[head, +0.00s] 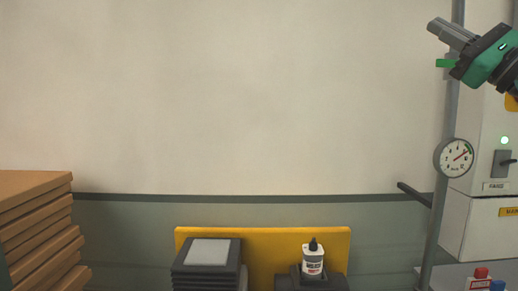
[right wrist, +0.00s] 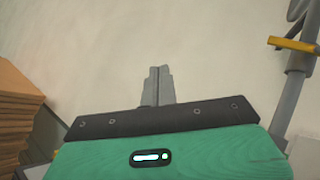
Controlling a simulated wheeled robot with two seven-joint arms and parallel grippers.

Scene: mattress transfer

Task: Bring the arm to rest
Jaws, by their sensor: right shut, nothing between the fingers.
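My right gripper (head: 451,34) is raised at the top right of the head view, with a green and black body and grey fingers pointing up and left. In the right wrist view its two grey fingers (right wrist: 158,86) lie together, shut, with nothing between them. Behind them is only the pale wall (right wrist: 190,40). My left gripper does not show in either view.
A stack of brown slabs (head: 38,225) stands at the left. Low in the middle are a yellow panel (head: 270,245), a dark stack (head: 208,258) and a white bottle (head: 313,260). At the right are a pipe, a gauge (head: 456,157) and a white cabinet (head: 485,130).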

